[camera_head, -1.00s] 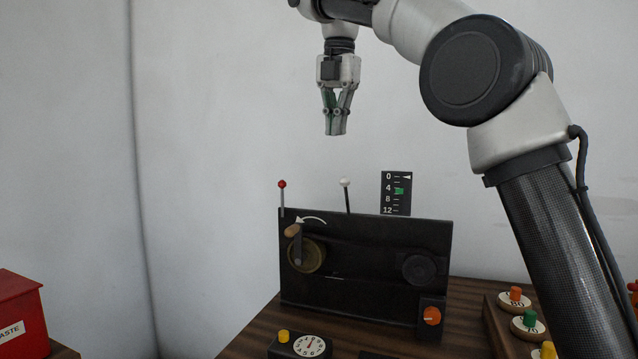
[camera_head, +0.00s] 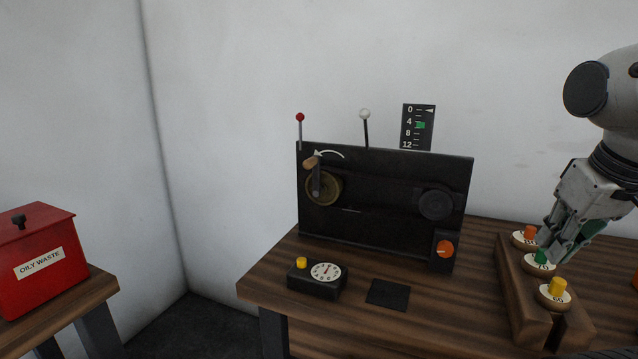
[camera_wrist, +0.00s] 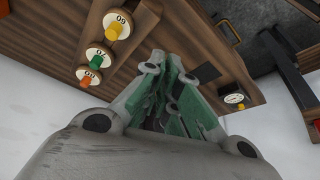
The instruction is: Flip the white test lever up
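The white test lever (camera_head: 366,130) is a thin dark rod with a white ball on top. It stands nearly upright on the top edge of the black dynamo panel (camera_head: 380,225), its ball leaning slightly left. My gripper (camera_head: 560,250) is at the right in the head view, well right of the lever, above the wooden block of coloured knobs. In the wrist view, its grey fingers with green pads (camera_wrist: 172,62) come together at the tips, with nothing seen between them. The lever does not show in the wrist view.
A red-balled lever (camera_head: 300,130) stands on the panel's left, above a crank (camera_head: 312,162). A scale board (camera_head: 418,128) rises right of the white lever. The knob block (camera_head: 530,297) and a dial box (camera_head: 316,280) stand on the table. A red bin (camera_head: 40,265) is left.

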